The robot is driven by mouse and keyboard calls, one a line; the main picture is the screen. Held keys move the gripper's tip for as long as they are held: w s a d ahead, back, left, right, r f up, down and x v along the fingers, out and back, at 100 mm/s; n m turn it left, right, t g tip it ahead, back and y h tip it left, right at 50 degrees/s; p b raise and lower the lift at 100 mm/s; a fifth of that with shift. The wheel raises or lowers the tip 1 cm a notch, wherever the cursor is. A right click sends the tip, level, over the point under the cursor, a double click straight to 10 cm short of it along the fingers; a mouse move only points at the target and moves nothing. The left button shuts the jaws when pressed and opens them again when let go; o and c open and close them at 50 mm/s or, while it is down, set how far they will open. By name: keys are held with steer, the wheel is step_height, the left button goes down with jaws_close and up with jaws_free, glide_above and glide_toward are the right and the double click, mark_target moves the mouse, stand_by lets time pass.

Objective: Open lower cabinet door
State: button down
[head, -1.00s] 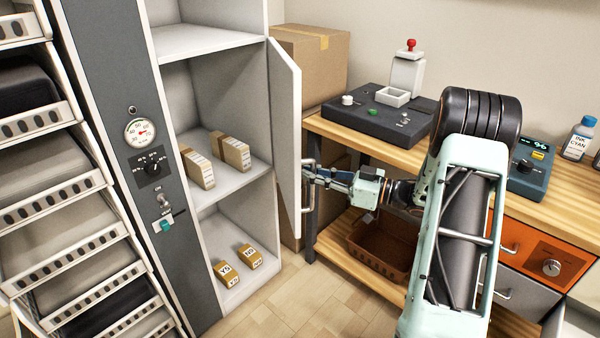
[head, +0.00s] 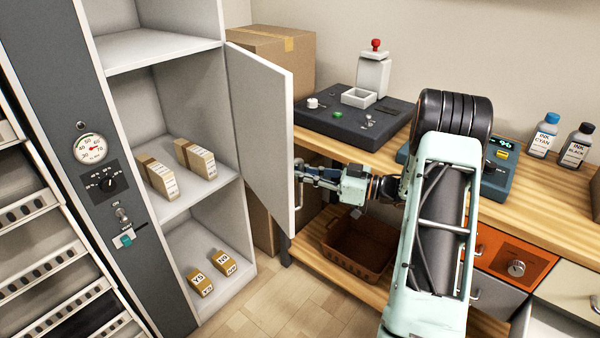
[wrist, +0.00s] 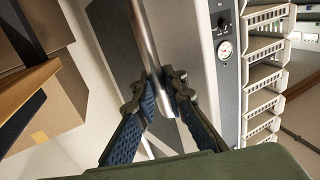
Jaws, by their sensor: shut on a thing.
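The white cabinet door (head: 262,125) stands open, hinged at the right side of the cabinet (head: 170,130). Its face is seen at an angle in the head view. My gripper (head: 300,174) is at the door's outer edge, on the handle side. In the wrist view my gripper (wrist: 160,95) has its two blue fingers closed around the metal bar handle (wrist: 146,48).
Small boxes (head: 195,158) stand on the cabinet's middle shelf, and others (head: 226,262) lie at its bottom. A wooden bench (head: 335,145) is at the right, with a brown basket (head: 350,262) on its lower shelf. A cardboard box (head: 290,50) is behind the door.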

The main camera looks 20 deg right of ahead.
steer(key=shift+d, duration=0.15)
steer(key=c, duration=2)
jaws_free()
steer(key=v, duration=1.2)
steer(key=shift+w, duration=0.1)
